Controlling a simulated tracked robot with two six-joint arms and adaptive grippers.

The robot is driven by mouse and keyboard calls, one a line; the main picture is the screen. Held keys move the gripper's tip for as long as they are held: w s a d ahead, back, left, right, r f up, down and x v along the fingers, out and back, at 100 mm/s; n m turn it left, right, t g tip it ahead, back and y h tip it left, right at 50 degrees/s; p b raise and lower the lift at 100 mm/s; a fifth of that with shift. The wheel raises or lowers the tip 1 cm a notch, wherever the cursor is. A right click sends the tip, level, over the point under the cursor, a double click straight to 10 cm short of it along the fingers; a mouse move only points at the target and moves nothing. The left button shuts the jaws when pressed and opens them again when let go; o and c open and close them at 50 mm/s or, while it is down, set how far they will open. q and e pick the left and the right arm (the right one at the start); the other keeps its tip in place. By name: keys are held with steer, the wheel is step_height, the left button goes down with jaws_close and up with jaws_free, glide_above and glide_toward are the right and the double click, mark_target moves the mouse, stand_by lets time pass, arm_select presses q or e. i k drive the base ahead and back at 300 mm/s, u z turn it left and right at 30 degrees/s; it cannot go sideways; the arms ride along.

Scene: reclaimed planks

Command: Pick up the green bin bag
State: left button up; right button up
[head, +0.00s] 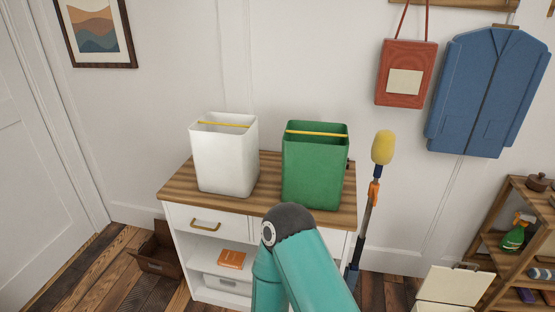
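The green bin bag (314,170) stands upright on the right part of the wooden top of a white cabinet (268,205). It is box-shaped, with a yellow strip across its open top. A white bag (225,158) of the same shape, also with a yellow strip, stands to its left with a gap between them. One of my teal arms rises from the bottom edge, its dark elbow just in front of the green bag's lower left. Neither of my grippers shows.
A pole with a yellow head (382,148) stands right of the cabinet. A red bag (406,75) and a blue jacket (489,90) hang on the wall. A shelf (505,245) and an open-lidded bin (455,284) are at right. A brown box (160,252) sits left.

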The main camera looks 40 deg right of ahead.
mark_target(314, 154)
steer(key=z, duration=0.3)
steer(key=i, duration=1.1)
steer(key=z, duration=0.85)
steer(key=i, duration=0.3)
steer(key=z, duration=0.2)
steer(key=k, duration=0.9)
steer(key=z, duration=0.2)
steer(key=i, duration=0.9)
steer(key=u, duration=0.1)
